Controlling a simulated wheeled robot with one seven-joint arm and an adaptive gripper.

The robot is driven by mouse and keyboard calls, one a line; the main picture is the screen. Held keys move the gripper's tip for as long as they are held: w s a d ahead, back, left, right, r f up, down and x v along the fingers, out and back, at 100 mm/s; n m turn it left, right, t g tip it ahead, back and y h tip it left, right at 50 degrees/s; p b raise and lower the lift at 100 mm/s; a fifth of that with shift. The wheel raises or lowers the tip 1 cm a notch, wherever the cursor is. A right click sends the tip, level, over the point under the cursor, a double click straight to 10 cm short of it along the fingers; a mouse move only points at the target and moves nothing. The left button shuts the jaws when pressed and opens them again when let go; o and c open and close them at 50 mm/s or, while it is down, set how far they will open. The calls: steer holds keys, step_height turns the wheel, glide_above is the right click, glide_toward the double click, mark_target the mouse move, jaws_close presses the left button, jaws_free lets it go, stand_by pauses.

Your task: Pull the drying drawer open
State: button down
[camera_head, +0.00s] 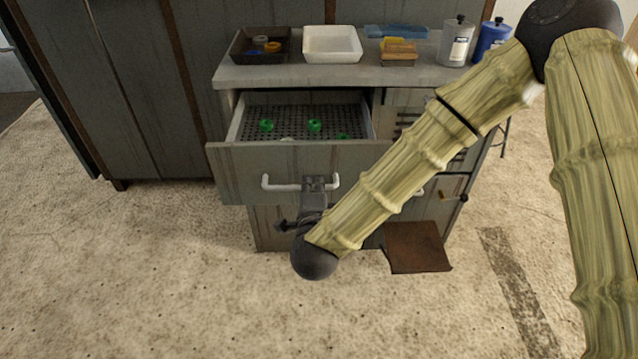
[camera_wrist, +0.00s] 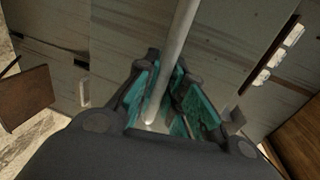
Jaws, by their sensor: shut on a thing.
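The drying drawer (camera_head: 228,162) is pulled well out of the cabinet in the head view. Its perforated floor (camera_head: 290,124) and several small green items (camera_head: 315,125) on it show. A white bar handle (camera_head: 282,187) runs across its grey front. My gripper (camera_head: 315,184) is at the middle-right part of the handle. In the wrist view the white handle (camera_wrist: 176,52) passes between the teal finger pads of my gripper (camera_wrist: 172,98), which is shut on it. The part of the handle between the fingers is partly hidden.
The worktop (camera_head: 285,76) holds a dark tray (camera_head: 238,57), a white tray (camera_head: 331,44), sponges (camera_head: 398,50), a grey canister (camera_head: 457,40) and a blue canister (camera_head: 489,38). A brown panel (camera_head: 416,247) sits low at the cabinet's right. The floor in front is clear.

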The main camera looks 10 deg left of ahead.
steer(key=c, duration=1.5)
jaws_free()
steer(key=shift+s, duration=0.1)
steer(key=v, duration=1.2)
